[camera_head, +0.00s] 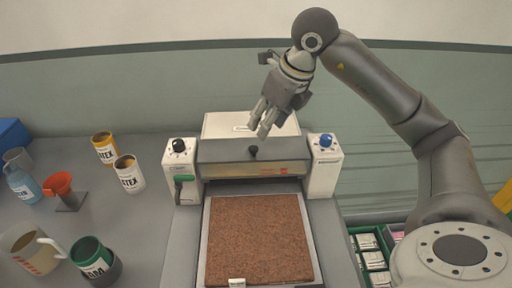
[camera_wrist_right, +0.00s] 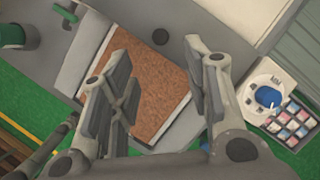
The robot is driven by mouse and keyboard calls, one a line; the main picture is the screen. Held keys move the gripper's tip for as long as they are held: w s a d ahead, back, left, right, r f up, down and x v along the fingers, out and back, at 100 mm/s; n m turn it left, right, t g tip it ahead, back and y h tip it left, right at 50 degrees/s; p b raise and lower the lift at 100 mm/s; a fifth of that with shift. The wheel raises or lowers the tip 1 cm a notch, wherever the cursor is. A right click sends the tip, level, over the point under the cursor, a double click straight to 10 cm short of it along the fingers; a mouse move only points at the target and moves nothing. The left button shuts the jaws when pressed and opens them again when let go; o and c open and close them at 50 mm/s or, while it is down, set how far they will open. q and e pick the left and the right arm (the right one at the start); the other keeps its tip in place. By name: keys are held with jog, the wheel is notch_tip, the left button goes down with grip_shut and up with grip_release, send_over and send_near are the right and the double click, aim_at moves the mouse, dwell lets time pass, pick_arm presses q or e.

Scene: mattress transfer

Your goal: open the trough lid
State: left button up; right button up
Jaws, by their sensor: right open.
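The trough lid (camera_head: 225,151) is a grey cover across the machine, between two white end housings, and it looks closed. A black knob (camera_head: 253,150) stands on its middle; a dark round knob (camera_wrist_right: 162,40) also shows in the wrist view, beyond my fingers. My right gripper (camera_head: 264,131) hangs above and slightly behind the lid, fingers pointing down, apart from the knob. In the wrist view its two fingers (camera_wrist_right: 160,62) are spread with nothing between them. My left gripper is not in view.
A brown board (camera_head: 255,240) lies on the bed in front. The right housing has a blue knob (camera_head: 326,140), the left a black knob (camera_head: 179,145) and green lever (camera_head: 183,178). Cans, mugs and an orange funnel (camera_head: 62,186) stand left. A green crate (camera_head: 372,255) is at right.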

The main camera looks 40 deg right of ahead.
aim_at(254, 148)
jog(key=p+x, duration=0.1)
jog(key=x, duration=0.9)
jog(key=shift+p, duration=0.3)
jog(key=shift+d, duration=0.1)
grip_shut()
